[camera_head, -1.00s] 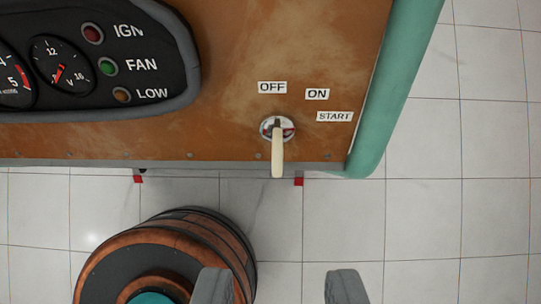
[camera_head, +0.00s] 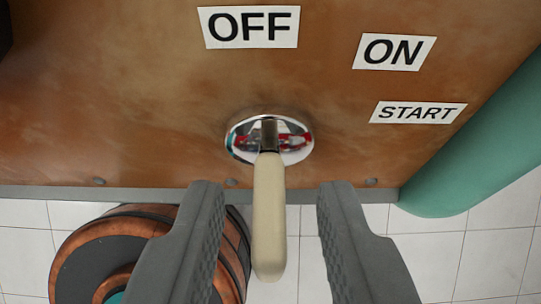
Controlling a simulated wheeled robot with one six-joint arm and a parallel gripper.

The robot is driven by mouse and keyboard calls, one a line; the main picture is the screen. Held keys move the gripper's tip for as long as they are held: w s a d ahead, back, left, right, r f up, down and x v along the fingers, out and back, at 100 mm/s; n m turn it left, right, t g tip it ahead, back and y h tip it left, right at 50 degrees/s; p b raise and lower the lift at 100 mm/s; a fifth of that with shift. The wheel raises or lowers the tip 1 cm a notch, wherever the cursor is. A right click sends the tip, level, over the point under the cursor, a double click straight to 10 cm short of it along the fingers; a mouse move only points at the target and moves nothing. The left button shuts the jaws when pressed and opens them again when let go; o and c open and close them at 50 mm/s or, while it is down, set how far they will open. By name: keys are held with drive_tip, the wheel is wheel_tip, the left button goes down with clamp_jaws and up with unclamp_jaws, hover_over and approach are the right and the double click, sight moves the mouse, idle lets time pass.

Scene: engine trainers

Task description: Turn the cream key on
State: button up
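The cream key (camera_head: 269,215) sticks out of a round chrome lock (camera_head: 240,140) on the brown panel (camera_head: 150,110). Its handle points toward me and down in the picture. The lock lies straight below the OFF label (camera_head: 249,27). The ON label (camera_head: 394,52) is up and to the right, with the START label (camera_head: 418,112) below it. My gripper (camera_head: 270,205) is open, with one grey finger on each side of the key handle. Gaps show between the handle and both fingers, and it touches neither.
A teal rounded post (camera_head: 475,150) edges the panel on the right. A brown barrel-like object (camera_head: 75,255) stands on the floor at lower left, partly behind the left finger. White floor tiles (camera_head: 460,265) show below the panel.

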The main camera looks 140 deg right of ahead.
drive_tip(key=shift+w+a+f, duration=0.1)
drive_tip(key=shift+w+f, duration=0.05)
drive_tip(key=shift+f, duration=0.3)
clamp_jaws()
